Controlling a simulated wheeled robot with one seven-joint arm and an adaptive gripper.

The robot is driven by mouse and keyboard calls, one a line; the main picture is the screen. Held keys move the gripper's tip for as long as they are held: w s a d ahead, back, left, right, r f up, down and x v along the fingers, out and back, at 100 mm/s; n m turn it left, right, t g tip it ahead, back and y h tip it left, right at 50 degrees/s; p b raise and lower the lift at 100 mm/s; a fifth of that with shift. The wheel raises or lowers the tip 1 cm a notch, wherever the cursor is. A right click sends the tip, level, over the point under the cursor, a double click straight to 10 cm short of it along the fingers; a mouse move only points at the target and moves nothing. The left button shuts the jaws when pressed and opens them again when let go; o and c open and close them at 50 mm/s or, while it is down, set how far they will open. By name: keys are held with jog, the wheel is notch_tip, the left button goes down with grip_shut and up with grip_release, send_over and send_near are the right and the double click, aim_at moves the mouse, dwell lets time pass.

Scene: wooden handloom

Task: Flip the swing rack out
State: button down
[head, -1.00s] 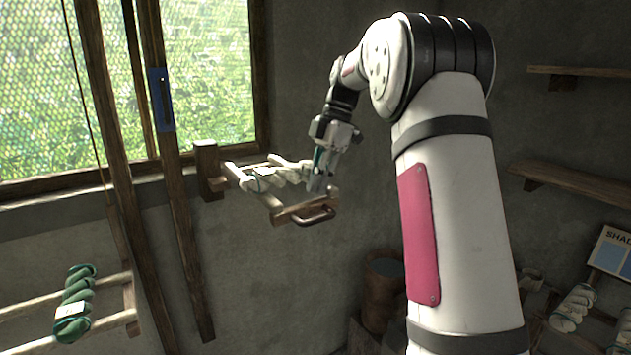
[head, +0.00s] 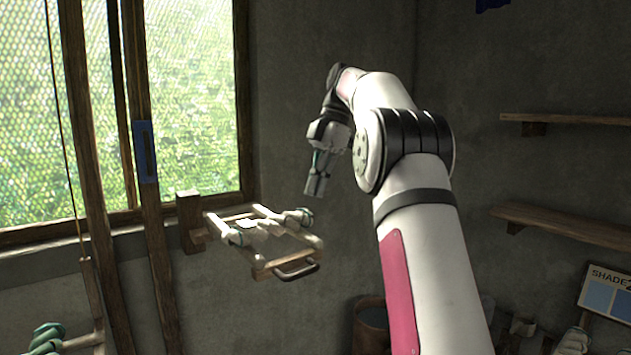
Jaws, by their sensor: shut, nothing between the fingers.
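The swing rack (head: 267,268) is a pale wooden frame of bars standing out from a wooden wall bracket (head: 189,222), below and right of the window. A dark curved handle (head: 297,271) is on its near end bar. A pale yarn skein with green ends (head: 264,229) and a white tag lies across the bars. My gripper (head: 315,190) hangs above and right of the rack, pointing down. It is shut, empty and apart from the rack and handle.
Dark upright posts (head: 147,215) stand left of the rack. Another rack with a green skein (head: 47,340) is at lower left. Shelves (head: 570,228), a shade sign (head: 607,292) and a barrel (head: 371,325) are on the right. Bare wall lies behind my gripper.

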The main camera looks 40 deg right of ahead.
jog(key=shift+r, duration=0.45)
dwell(0.4)
